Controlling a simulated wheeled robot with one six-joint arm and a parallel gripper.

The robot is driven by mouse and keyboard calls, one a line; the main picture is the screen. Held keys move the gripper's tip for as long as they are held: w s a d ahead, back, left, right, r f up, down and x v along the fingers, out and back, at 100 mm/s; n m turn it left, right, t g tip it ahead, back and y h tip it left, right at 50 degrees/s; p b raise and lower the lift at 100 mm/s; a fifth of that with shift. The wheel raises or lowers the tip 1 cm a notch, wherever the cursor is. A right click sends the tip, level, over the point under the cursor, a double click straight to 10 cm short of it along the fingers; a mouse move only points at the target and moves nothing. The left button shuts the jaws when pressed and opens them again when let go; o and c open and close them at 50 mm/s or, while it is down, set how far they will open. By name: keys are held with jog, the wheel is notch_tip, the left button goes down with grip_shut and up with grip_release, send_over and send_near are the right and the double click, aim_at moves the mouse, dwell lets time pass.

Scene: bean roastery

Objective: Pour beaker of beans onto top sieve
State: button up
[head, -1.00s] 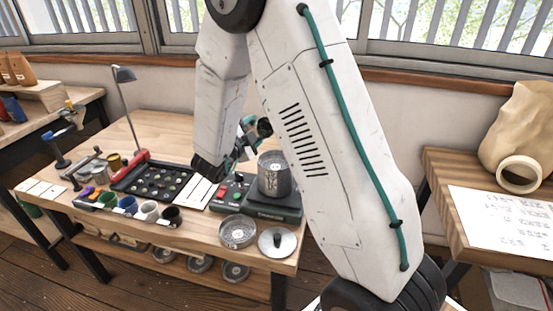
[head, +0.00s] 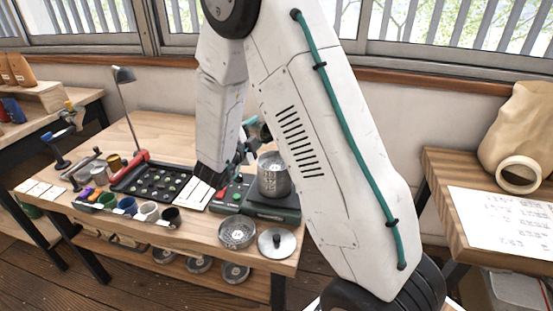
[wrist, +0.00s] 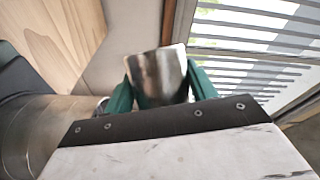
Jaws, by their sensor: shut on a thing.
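The sieve stack (head: 274,178), a metal cylinder, stands upright on the dark green shaker base (head: 272,211) on the workbench. In the head view, my gripper (head: 250,138) is at the back left of the stack, largely hidden by my arm. In the wrist view, the green fingers of my gripper (wrist: 159,82) are closed on a shiny metal beaker (wrist: 158,70). Its mouth and any beans inside cannot be made out. A large metal cylinder (wrist: 40,135) at the lower left of the wrist view appears to be the sieve stack.
A loose sieve (head: 237,231) and a round lid (head: 277,243) lie at the bench's front right edge. A black tray (head: 160,183), several small cups and a desk lamp (head: 124,75) are to the left. The windows and wall are behind the bench.

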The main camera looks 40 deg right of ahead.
aim_at(256, 131)
jog(key=shift+s+r+m, duration=0.3)
jog(key=shift+s+m, duration=0.2)
jog(key=shift+s+d+r+m+h+b, duration=0.1)
jog(key=shift+s+r+m+h, duration=0.25)
jog(key=shift+m, duration=0.6)
jog(key=shift+s+d+r+m+h+b, duration=0.15)
jog(key=shift+r+m+h, duration=0.2)
jog(key=shift+m, duration=0.55)
jog(key=shift+s+a+r+m+h+b, duration=0.1)
jog(key=shift+s+r+m+h, duration=0.3)
jog(key=shift+m, duration=0.55)
dwell(1.3)
jog(key=shift+s+d+f+m+b, duration=0.15)
jog(key=shift+f+m+b, duration=0.1)
jog(key=shift+m, duration=0.35)
jog(key=shift+s+a+f+m+b, duration=0.15)
jog(key=shift+m+b, duration=0.1)
jog(key=shift+m, duration=0.35)
dwell(2.2)
